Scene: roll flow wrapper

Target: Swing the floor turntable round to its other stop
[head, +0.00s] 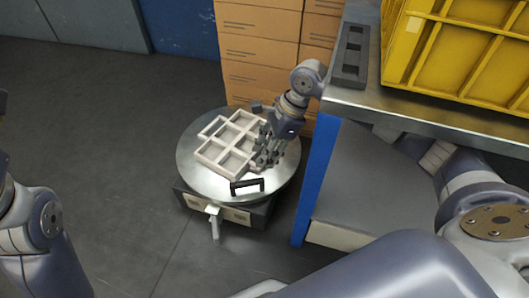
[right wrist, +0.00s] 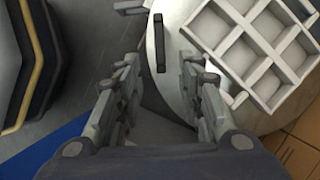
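The floor turntable (head: 190,163) is a round metal disc on a dark base, low on the floor beside the bench; its disc also shows in the right wrist view (right wrist: 176,75). A black bar handle (head: 247,186) stands at its near edge; a black upright bar (right wrist: 159,28) shows in the right wrist view, ahead of the fingers. A pale compartment tray (head: 213,158) lies on the disc. My right gripper (head: 265,158) is over the disc's right part, by the tray. Its fingers (right wrist: 160,75) are spread with nothing between them. My left gripper is out of view.
A pale lever (head: 214,222) sticks out at the front of the base. A metal bench with a blue leg (head: 317,175) stands close at the right, carrying a yellow crate (head: 465,50). Stacked cartons (head: 260,50) stand behind. The floor at the left is clear.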

